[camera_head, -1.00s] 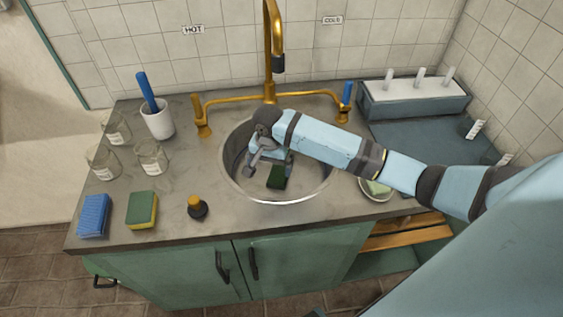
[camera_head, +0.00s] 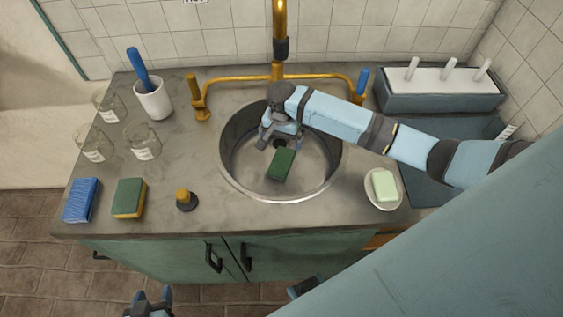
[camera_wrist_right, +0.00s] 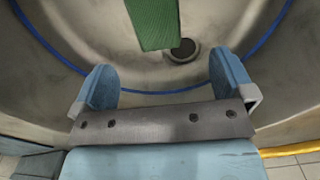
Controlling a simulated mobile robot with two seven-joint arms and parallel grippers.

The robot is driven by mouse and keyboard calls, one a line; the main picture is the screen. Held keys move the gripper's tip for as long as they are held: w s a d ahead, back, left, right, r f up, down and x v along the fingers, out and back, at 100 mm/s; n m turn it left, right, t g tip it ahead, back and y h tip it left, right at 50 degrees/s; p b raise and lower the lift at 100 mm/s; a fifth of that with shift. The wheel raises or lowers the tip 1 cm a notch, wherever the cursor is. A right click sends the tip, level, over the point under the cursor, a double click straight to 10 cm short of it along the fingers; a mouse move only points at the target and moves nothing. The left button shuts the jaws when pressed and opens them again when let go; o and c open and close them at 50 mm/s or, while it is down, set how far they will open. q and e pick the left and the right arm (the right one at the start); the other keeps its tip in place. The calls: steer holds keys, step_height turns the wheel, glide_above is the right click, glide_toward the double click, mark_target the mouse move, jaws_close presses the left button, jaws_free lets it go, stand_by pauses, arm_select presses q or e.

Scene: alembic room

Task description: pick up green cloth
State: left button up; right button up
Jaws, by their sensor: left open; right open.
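The green cloth (camera_head: 281,165), a dark green flat block shape, lies in the round metal sink (camera_head: 316,188). It also shows in the right wrist view (camera_wrist_right: 155,22), at the top beyond my fingers. My right gripper (camera_head: 280,143) is over the back part of the sink, just behind the cloth. Its two blue fingers (camera_wrist_right: 162,76) are spread wide with nothing between them, and the cloth is apart from them. My left gripper (camera_head: 150,303) is at the bottom edge, in front of the counter, open and partly cut off.
A brass tap (camera_head: 279,45) rises behind the sink. Glass jars (camera_head: 143,142), a white cup (camera_head: 154,102), a blue sponge (camera_head: 82,200), a green-yellow sponge (camera_head: 129,198) and a dark stopper (camera_head: 186,200) stand left. A soap dish (camera_head: 384,188) sits right. The drain (camera_wrist_right: 183,50) is uncovered.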

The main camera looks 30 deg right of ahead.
mark_target(284, 155)
step_height(284, 155, down, 4)
steer(key=shift+r, duration=0.1)
steer(key=shift+d+f, duration=0.2)
steer(key=shift+f, duration=1.15)
steer(key=shift+d+f, duration=0.2)
steer(key=shift+f, duration=1.1)
steer(key=shift+c, duration=0.5)
steer(key=c, duration=0.9)
